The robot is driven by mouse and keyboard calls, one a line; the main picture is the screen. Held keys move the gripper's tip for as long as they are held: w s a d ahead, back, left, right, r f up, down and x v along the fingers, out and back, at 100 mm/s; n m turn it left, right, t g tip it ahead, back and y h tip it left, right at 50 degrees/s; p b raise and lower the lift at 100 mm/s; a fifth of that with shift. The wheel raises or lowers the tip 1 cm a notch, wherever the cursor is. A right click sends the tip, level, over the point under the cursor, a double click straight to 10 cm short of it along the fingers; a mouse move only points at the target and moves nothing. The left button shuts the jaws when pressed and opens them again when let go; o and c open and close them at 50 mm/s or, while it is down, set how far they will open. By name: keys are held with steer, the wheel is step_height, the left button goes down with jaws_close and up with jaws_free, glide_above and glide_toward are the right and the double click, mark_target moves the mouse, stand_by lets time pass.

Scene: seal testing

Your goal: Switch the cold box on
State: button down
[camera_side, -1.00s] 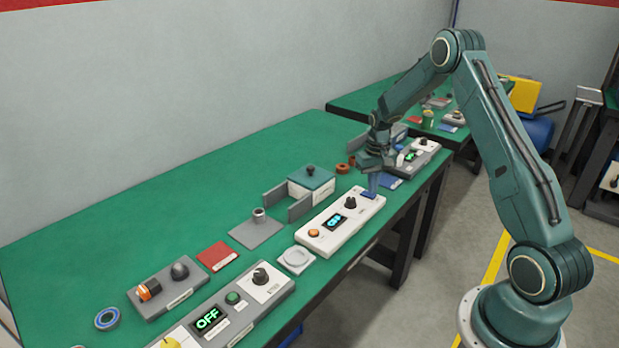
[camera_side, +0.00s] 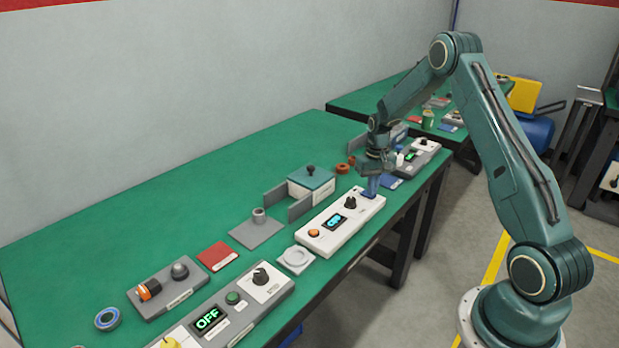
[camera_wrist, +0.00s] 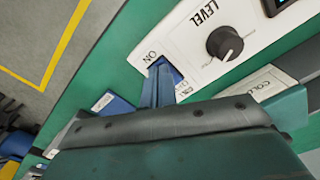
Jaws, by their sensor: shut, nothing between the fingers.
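The white control panel (camera_side: 337,226) on the bench edge has a lit cyan display (camera_side: 335,221), a black knob (camera_side: 350,203) and an orange button (camera_side: 314,233). The wrist view shows the knob labelled LEVEL (camera_wrist: 224,42) and a blue switch (camera_wrist: 178,76) in a recess beside the word ON. My gripper (camera_side: 371,190) is shut and empty, its blue fingertips (camera_wrist: 160,72) down at the switch and partly hiding it. Whether they touch it or which way it is tipped, I cannot tell. A box with a teal lid (camera_side: 311,177) stands behind the panel, and a label starting COLD (camera_wrist: 266,86) shows beside it.
A grey panel (camera_side: 262,293) with a green OFF display lies nearer, and another grey panel (camera_side: 420,154) lies beyond my gripper. The rear left bench (camera_side: 130,230) is clear.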

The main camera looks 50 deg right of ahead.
steer(key=shift+f, duration=0.15)
steer(key=shift+r, duration=3.5)
